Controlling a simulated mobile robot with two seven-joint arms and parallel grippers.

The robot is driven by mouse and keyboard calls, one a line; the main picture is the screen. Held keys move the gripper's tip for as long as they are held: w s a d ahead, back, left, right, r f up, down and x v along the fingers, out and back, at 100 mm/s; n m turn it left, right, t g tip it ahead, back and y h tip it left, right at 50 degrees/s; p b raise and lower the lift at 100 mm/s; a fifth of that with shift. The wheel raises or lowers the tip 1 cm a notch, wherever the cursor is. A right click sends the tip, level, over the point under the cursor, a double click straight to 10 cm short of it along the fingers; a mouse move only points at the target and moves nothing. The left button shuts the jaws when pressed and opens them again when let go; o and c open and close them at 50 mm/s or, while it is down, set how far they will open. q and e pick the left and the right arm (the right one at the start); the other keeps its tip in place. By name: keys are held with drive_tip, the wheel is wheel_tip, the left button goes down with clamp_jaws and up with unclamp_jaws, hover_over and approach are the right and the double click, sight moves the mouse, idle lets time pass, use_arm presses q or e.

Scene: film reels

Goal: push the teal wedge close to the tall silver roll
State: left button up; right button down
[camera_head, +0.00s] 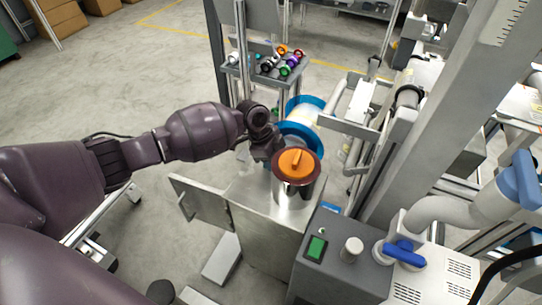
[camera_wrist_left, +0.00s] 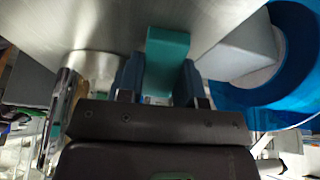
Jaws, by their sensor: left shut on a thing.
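The tall silver roll (camera_head: 293,190) stands upright on the metal table, with an orange cap on top. In the wrist view, a shiny cylinder at the left that looks like this roll (camera_wrist_left: 62,115) stands apart from my fingers. The teal wedge (camera_wrist_left: 167,52) shows between my left gripper's fingers in the wrist view, against the metal surface. My left gripper (camera_wrist_left: 160,78) is shut on it. In the head view my left gripper (camera_head: 264,146) is just behind and left of the roll, and the wedge is hidden there. My right gripper is not in view.
Blue-flanged reels (camera_head: 303,137) stand behind the roll. A grey control box (camera_head: 335,255) with a green button is in front at the right. A rack of small colored spools (camera_head: 281,63) is at the back. The metal table (camera_head: 262,205) has bare surface left of the roll.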

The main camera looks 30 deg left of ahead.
use_arm(q)
drive_tip(key=shift+d, duration=0.1)
drive_tip(key=o, duration=1)
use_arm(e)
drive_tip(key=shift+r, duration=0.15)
use_arm(q)
drive_tip(key=shift+r, duration=0.4)
drive_tip(key=p+v, duration=0.1)
drive_tip(key=v, duration=0.3)
drive_tip(key=shift+w+r, duration=0.1)
drive_tip(key=shift+r, duration=0.15)
drive_tip(key=p+v, duration=0.1)
drive_tip(key=v, duration=0.4)
drive_tip(key=shift+a+r+p, duration=0.2)
drive_tip(key=shift+a+p, duration=0.15)
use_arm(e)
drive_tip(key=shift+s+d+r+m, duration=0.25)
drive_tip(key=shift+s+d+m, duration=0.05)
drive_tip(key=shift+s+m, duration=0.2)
use_arm(q)
drive_tip(key=shift+f, duration=0.1)
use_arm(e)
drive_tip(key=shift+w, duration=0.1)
